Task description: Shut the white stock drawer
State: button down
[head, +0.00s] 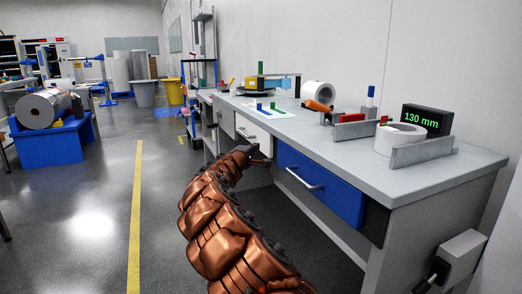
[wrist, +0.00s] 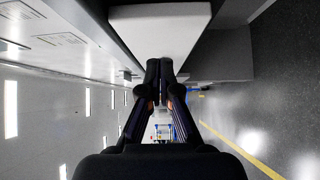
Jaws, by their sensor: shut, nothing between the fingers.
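The white stock drawer (head: 254,132) is in the bench front, left of the blue drawer, with a bar handle on its face. How far it stands out is hard to tell in the head view. In the wrist view a pale white panel, apparently the drawer front (wrist: 160,32), fills the top middle. My gripper (wrist: 165,66) is shut and empty, its fingertips at the lower edge of that panel; contact cannot be made out. In the head view my copper-coloured arm reaches to the drawer, and my gripper (head: 262,159) is small and dark just below its face.
The blue drawer (head: 318,185) with a bar handle is close on the right of my arm. The grey bench top (head: 330,145) carries rolls, a 130 mm display (head: 427,119) and small tools. Open floor with a yellow line (head: 135,215) lies left.

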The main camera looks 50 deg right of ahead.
jog(key=p+v, duration=0.2)
jog(key=v, duration=0.8)
jog(key=shift+w+a, duration=0.25)
